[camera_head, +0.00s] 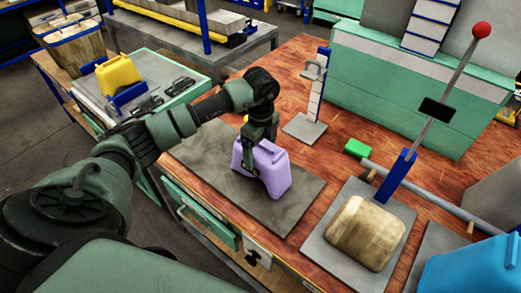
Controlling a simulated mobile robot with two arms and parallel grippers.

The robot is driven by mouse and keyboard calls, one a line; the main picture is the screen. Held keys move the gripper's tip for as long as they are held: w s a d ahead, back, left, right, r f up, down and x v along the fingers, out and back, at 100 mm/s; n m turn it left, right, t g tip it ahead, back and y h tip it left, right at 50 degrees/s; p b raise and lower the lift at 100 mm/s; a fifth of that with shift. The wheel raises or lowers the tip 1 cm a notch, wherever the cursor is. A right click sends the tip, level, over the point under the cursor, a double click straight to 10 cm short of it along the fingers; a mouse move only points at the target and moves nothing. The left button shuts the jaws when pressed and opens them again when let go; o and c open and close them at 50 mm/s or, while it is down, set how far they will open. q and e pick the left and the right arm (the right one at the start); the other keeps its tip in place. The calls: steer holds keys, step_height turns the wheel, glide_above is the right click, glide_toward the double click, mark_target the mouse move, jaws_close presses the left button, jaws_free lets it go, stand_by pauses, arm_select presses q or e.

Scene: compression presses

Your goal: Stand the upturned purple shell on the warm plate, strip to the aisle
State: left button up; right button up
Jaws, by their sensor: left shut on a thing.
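The purple shell (270,172) is over the dark grey flat plate (206,158) on the near left part of the wooden bench. My left gripper (259,142) reaches down from above and is shut on the shell's top. The gripper hides part of the shell's upper edge. The shell looks roughly upright, its base over the middle of the plate; I cannot tell whether it touches the plate. No strip can be made out on the shell. My right gripper is not in view.
Behind the plate stands a gauge post (318,95) on a grey base. A yellow shell (118,74) sits on the left cart.

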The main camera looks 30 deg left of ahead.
arm_select(q)
steer(key=shift+f+b, duration=0.4)
steer(key=shift+f, duration=0.2)
stand_by(0.3)
steer(key=o, duration=1.9)
step_height(320, 180, up, 7)
steer(key=shift+f+b, duration=0.15)
steer(key=shift+b, duration=0.75)
steer(key=shift+r, duration=0.6)
